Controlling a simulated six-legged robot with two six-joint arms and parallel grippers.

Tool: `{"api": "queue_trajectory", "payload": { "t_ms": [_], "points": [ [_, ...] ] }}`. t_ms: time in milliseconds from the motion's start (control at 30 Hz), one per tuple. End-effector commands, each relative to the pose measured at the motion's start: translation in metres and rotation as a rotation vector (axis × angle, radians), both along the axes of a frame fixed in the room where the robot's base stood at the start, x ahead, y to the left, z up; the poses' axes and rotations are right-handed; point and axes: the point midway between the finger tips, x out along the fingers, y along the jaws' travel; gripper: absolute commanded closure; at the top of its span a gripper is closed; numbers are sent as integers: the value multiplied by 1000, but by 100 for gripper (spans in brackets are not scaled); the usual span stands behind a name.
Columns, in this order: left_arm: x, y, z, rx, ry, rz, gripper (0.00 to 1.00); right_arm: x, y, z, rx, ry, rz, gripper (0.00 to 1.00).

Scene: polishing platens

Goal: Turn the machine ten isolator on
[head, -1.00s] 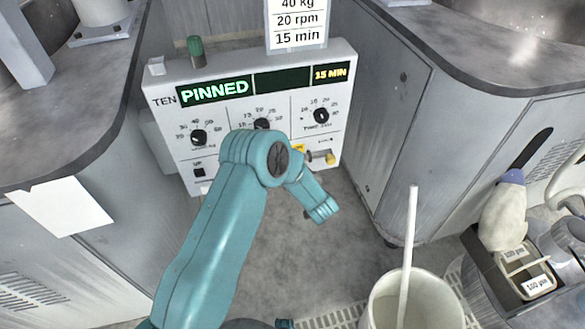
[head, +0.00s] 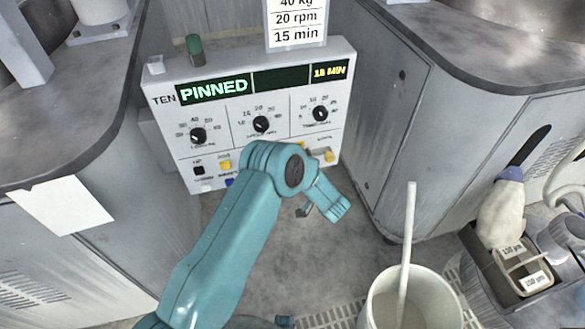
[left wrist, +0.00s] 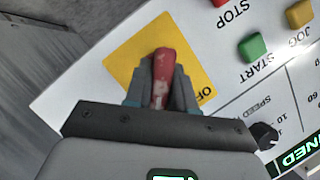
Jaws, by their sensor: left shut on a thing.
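In the left wrist view a red isolator handle (left wrist: 162,70) stands out from a yellow plate (left wrist: 125,55) on a white panel. The letters "OF" show on the plate, the rest hidden by my finger. My left gripper (left wrist: 160,82) is shut on this handle, one finger on each side. In the head view my left arm crosses in front of the panel (head: 170,135) labelled "TEN", whose display reads "PINNED". The arm hides part of its lower right, and the gripper's hold is not visible there.
Start (left wrist: 253,46) and jog (left wrist: 300,14) buttons and a speed dial (left wrist: 264,135) lie close to the left gripper. Grey cabinets flank the panel.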

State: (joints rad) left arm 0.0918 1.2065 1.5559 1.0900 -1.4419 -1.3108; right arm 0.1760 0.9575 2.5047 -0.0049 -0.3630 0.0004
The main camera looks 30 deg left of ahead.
Motion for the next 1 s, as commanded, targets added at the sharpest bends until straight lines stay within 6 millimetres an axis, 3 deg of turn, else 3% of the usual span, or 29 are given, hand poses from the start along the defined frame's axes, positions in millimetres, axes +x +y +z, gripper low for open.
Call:
{"api": "queue_trajectory", "payload": {
  "t_ms": [367,400,433,767,867,1000],
  "points": [
    [0,0,0,5,4,-2,100,0,0,0,0,0,0,57],
    [0,0,0,5,4,-2,66,0,0,0,0,0,0,57],
    [0,0,0,5,4,-2,56,0,0,0,0,0,0,57],
    [0,-2,1,3,2,-2,55,0,0,0,0,0,0,57],
    [-4,-11,4,2,3,-5,55,0,0,2,0,0,0,57],
    [-15,-39,13,2,4,-8,55,0,0,6,0,0,0,57]
  ]
}}
